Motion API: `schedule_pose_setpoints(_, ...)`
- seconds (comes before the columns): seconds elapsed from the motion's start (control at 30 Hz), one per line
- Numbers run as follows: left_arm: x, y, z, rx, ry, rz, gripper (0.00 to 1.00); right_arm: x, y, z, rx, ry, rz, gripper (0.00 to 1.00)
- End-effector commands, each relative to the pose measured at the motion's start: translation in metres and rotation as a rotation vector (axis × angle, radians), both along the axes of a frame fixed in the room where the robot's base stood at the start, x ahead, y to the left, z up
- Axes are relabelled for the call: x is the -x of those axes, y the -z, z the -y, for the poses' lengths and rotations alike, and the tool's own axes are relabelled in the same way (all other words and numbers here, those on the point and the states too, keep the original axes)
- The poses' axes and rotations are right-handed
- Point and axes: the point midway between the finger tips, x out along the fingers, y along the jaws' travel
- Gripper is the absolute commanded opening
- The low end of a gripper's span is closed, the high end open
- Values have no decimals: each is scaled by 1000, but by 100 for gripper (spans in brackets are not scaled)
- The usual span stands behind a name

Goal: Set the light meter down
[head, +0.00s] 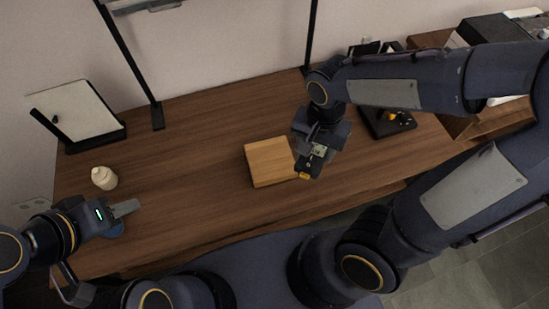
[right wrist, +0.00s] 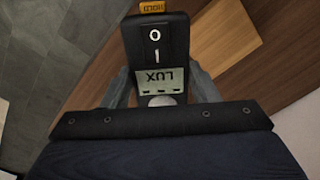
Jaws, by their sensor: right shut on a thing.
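The light meter (right wrist: 156,45) is a black slab with a grey display reading LUX, a rocker switch marked O and I, and a yellow end. My right gripper (right wrist: 160,88) is shut on it, one finger on each side. In the head view the meter (head: 312,163) hangs from my right gripper (head: 316,150), its yellow end near the right edge of a light wooden block (head: 270,162). The height of the meter over the block and table is hard to judge. My left gripper (head: 128,208) is far left over the table; its fingers overlap in view.
A framed panel (head: 82,112) stands at the back left. A black tray (head: 388,122) with small items lies right of my right gripper; boxes (head: 490,122) stand at far right.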

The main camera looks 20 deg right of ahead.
Motion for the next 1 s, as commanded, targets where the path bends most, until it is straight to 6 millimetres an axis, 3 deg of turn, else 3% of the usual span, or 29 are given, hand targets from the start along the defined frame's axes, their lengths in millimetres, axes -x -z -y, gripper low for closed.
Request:
schedule_pose_setpoints(0.1,0,3,0,0,0,0,36,15,-2,1,6,74,6,28)
schedule_pose_setpoints(0.2,0,3,0,0,0,0,36,12,1,-3,11,99,3,28)
schedule_pose_setpoints(0.6,0,-1,0,0,0,0,36,-62,48,-53,13,100,-1,28)
schedule_pose_setpoints(0.8,0,-3,0,0,0,0,36,-84,81,-68,10,101,1,28)
schedule_pose_setpoints(1.0,0,-4,0,0,0,0,36,-94,94,-74,9,102,5,28)
